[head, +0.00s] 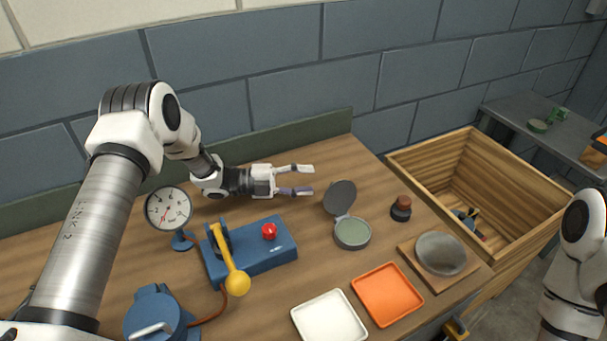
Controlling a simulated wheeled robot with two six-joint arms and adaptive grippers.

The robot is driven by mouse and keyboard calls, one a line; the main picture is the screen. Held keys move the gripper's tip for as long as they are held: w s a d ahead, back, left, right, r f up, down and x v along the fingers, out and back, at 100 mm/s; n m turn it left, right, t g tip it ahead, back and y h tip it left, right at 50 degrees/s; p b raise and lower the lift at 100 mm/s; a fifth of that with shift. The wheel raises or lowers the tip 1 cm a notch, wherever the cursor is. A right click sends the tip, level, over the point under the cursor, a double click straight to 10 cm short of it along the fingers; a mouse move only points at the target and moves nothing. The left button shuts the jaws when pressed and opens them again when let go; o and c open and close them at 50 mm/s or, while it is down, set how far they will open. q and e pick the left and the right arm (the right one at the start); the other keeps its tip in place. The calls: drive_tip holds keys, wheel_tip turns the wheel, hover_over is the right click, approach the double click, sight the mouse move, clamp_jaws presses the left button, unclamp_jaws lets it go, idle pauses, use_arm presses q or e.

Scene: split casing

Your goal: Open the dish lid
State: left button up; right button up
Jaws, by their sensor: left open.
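The round dish (352,233) sits on the wooden worktop with a grey-green inside showing. Its dark grey lid (341,196) stands up from the hinge at the dish's back edge, so the dish is open. My left gripper (311,180) is open and empty, pointing right, just left of the raised lid. I see a gap between its fingertips and the lid. Of my right arm only links show at the right edge; its gripper is out of view.
A blue box with a red button (269,231) and yellow-knobbed lever (237,283) stands left of the dish, beside a gauge (168,209). White (329,318) and orange (387,294) trays lie in front. A dark stamp-like object (401,208) and wooden crate (432,157) are right.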

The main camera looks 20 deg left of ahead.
sight(337, 196)
use_arm(q)
drive_tip(key=shift+s+a+f, duration=0.4)
drive_tip(key=shift+a+f, duration=0.35)
drive_tip(key=shift+f, duration=0.1)
drive_tip(key=x, duration=0.2)
drive_tip(key=b+x, duration=0.1)
drive_tip(key=x, duration=0.3)
drive_tip(key=shift+s+d+r, duration=0.1)
drive_tip(key=shift+s+d, duration=0.1)
drive_tip(key=shift+d, duration=0.3)
drive_tip(key=shift+w+d, duration=0.35)
drive_tip(key=shift+d, duration=0.05)
drive_tip(key=shift+s+r, duration=0.1)
drive_tip(key=shift+d, duration=0.1)
clamp_jaws()
